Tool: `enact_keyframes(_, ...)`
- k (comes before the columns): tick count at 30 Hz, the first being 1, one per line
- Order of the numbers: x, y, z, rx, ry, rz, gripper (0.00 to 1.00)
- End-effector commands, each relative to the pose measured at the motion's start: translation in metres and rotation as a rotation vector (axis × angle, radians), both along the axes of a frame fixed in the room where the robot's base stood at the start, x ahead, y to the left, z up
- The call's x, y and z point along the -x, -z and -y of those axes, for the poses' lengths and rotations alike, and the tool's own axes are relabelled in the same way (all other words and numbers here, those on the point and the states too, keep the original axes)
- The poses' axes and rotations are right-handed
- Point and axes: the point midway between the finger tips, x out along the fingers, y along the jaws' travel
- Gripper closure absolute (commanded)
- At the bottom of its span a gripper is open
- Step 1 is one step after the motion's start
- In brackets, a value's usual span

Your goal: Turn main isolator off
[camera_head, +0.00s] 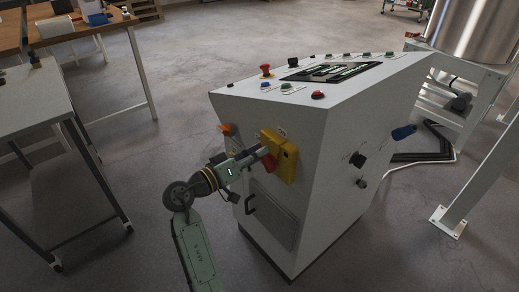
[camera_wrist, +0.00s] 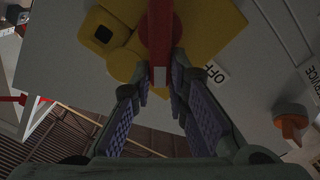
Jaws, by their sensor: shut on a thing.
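The main isolator is a yellow plate (camera_head: 290,163) on the front of the grey control cabinet, with a red handle (camera_wrist: 159,38). My gripper (camera_head: 262,154) reaches the isolator from the left in the head view. In the wrist view my gripper's (camera_wrist: 158,88) two fingers are on either side of the handle's near end and closed on it. The handle points from its round red hub toward my gripper. An OFF label (camera_wrist: 216,73) is just right of the handle in the wrist view. In the head view my gripper partly hides the red handle.
An orange knob (camera_head: 227,129) is left of the isolator; it also shows in the wrist view (camera_wrist: 291,123). A door with a handle (camera_head: 272,217) is below. The cabinet top has a red mushroom button (camera_head: 266,68). A grey table (camera_head: 28,100) stands left.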

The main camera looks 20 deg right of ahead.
Motion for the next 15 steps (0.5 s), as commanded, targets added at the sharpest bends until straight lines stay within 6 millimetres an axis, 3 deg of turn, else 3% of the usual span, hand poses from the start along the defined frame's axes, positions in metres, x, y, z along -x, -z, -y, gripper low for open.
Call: enact_keyframes(15, -0.009, 0.01, -0.004, 0.167, 0.0, -0.46, 1.0)
